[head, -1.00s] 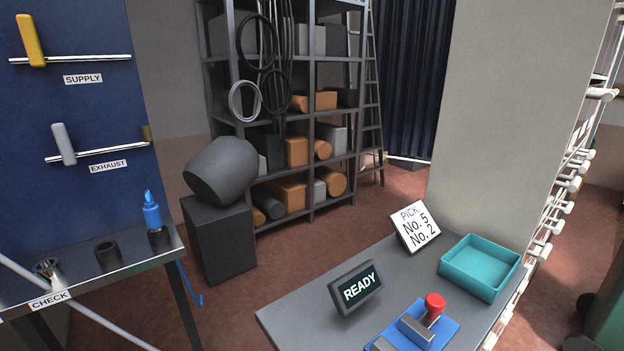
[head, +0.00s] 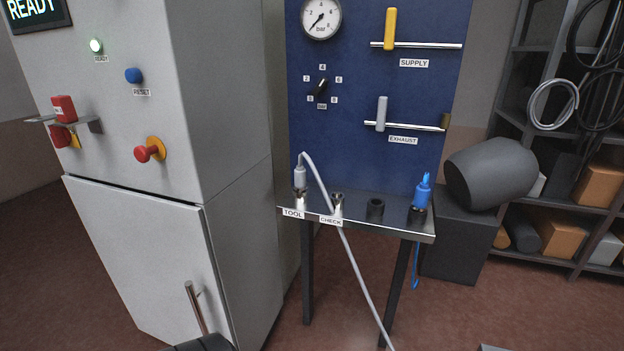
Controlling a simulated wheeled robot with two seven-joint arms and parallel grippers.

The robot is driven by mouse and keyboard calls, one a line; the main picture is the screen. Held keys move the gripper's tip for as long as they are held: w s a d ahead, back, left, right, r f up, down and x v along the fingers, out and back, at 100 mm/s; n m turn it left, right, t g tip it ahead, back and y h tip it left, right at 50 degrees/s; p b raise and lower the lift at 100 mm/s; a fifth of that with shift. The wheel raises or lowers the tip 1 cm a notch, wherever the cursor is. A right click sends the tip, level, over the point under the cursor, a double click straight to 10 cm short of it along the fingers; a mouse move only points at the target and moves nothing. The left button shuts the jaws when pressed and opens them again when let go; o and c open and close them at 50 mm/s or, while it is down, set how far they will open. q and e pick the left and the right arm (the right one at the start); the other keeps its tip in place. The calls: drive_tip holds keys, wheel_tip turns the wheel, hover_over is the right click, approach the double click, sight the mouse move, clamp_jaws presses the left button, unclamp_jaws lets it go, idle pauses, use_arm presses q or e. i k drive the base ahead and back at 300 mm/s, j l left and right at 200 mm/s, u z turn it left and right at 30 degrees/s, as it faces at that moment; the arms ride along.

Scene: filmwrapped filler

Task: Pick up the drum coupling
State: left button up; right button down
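No part is labelled as the drum coupling, and I cannot tell which one it is. A grey coupling (head: 299,176) on a grey hose (head: 351,262) stands upright in the TOOL fitting on the metal shelf (head: 394,217). A blue coupling (head: 423,190) with a thin blue hose (head: 416,265) sits upright in a black holder (head: 417,215) at the shelf's right end. Between them are the CHECK fitting (head: 338,200) and an empty black holder (head: 375,208). Neither gripper can be made out in the head view.
A blue panel (head: 350,130) with a gauge (head: 321,17), a yellow SUPPLY lever (head: 390,29) and a grey EXHAUST lever (head: 382,113) rises behind the shelf. A white cabinet (head: 130,255) stands left. A dark drum-shaped body (head: 492,172) and storage rack (head: 497,100) stand right.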

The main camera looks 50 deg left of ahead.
sight(300, 185)
drive_tip(key=j+u, duration=0.1)
drive_tip(key=u, duration=0.75)
drive_tip(key=j+u, duration=0.15)
drive_tip(key=u, duration=0.7)
drive_tip(key=i+j, duration=0.05)
